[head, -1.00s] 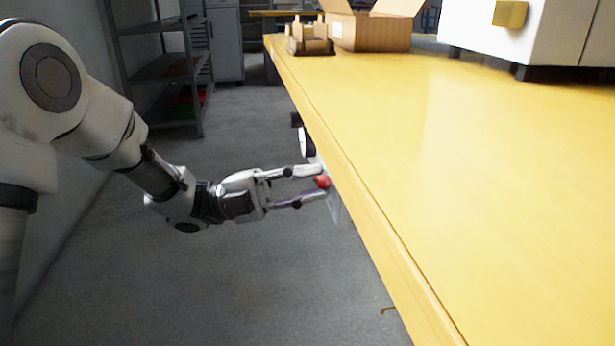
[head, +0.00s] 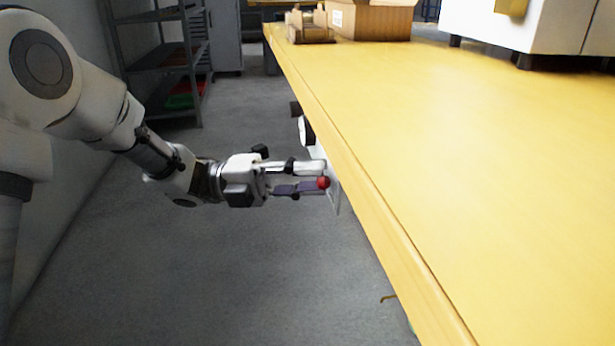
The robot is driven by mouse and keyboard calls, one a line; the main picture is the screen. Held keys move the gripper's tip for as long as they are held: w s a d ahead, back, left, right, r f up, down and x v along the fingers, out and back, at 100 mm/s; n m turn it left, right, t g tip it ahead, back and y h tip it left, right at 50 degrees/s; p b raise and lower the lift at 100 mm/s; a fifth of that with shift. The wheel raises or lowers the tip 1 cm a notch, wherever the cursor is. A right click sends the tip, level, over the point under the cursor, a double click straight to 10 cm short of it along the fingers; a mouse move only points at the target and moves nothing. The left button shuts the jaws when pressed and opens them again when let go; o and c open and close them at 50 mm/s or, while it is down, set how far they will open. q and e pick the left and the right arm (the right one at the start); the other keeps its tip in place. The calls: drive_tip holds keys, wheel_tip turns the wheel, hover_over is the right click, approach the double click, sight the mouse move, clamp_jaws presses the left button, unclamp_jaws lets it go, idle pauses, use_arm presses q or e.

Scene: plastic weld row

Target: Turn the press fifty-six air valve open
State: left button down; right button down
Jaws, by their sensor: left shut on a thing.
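The air valve shows as a small red knob (head: 323,183) at the side of the yellow bench, below the top's left edge. A pale plate (head: 334,195) stands behind it, partly hidden by the bench top. My left gripper (head: 322,178) reaches in from the left, with its two fingers shut on the red knob. The finger pads have turned relative to the bench edge. How far the valve is open cannot be read here. My right gripper is not in view.
The yellow bench top (head: 470,150) fills the right side and is mostly clear. A round white gauge-like part (head: 305,130) sits under the edge. A grey shelf (head: 160,60) stands at the back left.

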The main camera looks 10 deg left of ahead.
use_arm(q)
drive_tip(key=c, duration=1.2)
unclamp_jaws()
drive_tip(key=a+f, duration=0.2)
drive_tip(key=a, duration=0.9)
drive_tip(key=shift+a, duration=0.4)
drive_tip(key=shift+f, duration=0.1)
